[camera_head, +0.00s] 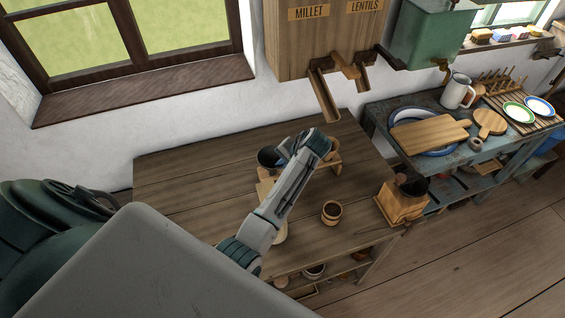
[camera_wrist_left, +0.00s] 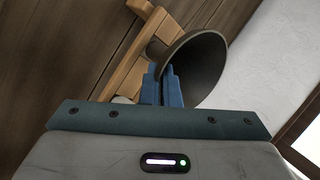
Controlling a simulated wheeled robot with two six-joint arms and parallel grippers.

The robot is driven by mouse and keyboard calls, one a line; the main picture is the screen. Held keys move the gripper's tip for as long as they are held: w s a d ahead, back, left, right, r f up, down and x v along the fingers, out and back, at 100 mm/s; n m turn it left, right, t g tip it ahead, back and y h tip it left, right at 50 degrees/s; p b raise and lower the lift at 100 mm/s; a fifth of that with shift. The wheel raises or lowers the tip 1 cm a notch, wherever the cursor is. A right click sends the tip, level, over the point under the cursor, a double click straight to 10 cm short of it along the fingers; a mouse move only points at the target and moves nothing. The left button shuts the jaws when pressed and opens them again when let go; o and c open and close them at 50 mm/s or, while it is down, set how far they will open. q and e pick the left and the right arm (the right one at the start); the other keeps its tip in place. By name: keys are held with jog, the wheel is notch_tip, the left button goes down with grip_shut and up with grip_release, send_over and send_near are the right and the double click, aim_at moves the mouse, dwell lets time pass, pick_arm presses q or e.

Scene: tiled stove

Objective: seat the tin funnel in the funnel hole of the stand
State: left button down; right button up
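The dark grey tin funnel (camera_head: 268,157) shows beside my left gripper (camera_head: 284,151) above the wooden table. In the left wrist view, the funnel (camera_wrist_left: 204,67) is tilted, with its wide mouth towards the right. The blue fingers of my left gripper (camera_wrist_left: 160,85) are close together at its rim, one on each side of the wall, so they look shut on it. The wooden stand (camera_head: 331,168) is partly hidden behind my left arm; it also shows in the left wrist view (camera_wrist_left: 128,62) behind the funnel. The funnel hole is hidden, and I cannot tell whether the spout touches the stand. My right gripper is not in view.
Millet and lentil dispensers (camera_head: 325,40) with chutes hang above the back. A side table (camera_head: 372,115) holds boards and plates. The table's left part is clear.

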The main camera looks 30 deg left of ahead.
pick_arm(q)
jog(key=shift+f+b, duration=0.35)
jog(key=shift+f, duration=0.55)
jog(key=shift+s+f+b, duration=0.1)
jog(key=shift+f+b, duration=0.3)
jog(key=shift+f, duration=0.5)
jog(key=c, duration=1.6)
grip_release()
jog(key=b+v, duration=0.3)
jog(key=v, duration=0.7)
jog(key=shift+d+r, duration=0.2)
jog(key=shift+r, duration=0.15)
jog(key=shift+s+f, duration=0.1)
